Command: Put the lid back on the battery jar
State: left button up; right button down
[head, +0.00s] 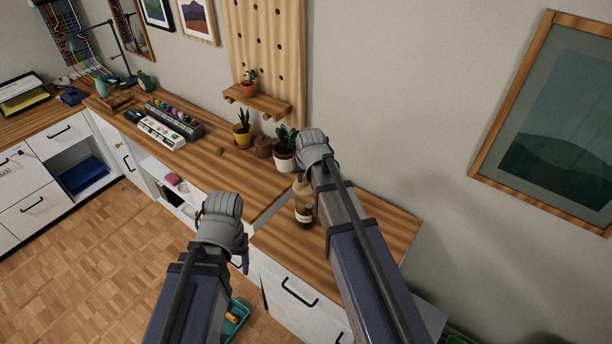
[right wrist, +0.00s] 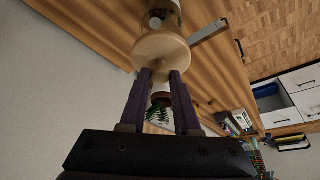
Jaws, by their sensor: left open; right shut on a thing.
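The battery jar (head: 304,207), with a pale label and dark contents, stands upright on the wooden desk, its right side partly covered by my right arm. It also shows at the top of the right wrist view (right wrist: 161,21). The round, pale wooden lid (right wrist: 160,50) is held by my right gripper (right wrist: 160,74), whose two purple fingers are shut on it. The lid lies in line with the jar in that view; I cannot tell whether they touch. My left gripper (head: 244,262) is open, low in front of the desk edge, mostly hidden behind its own wrist.
A rack with colourful items (head: 174,119) and a white box (head: 161,131) sit farther left. A teal bin (head: 235,316) is below. The desk right of the jar (head: 385,225) is clear.

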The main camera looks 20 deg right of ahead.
aim_at(307, 188)
jog(key=shift+d+f+b, duration=0.1)
jog(key=shift+f+b, duration=0.4)
jog(key=shift+f, duration=0.2)
notch_tip(307, 188, down, 5)
jog(key=b, duration=0.4)
jog(key=shift+r+b, duration=0.15)
jog(key=shift+b, duration=0.2)
dwell(1.1)
jog(key=shift+c, duration=0.4)
grip_release()
dwell(0.4)
jog(key=shift+r+p, duration=3.4)
jog(key=shift+r, duration=0.05)
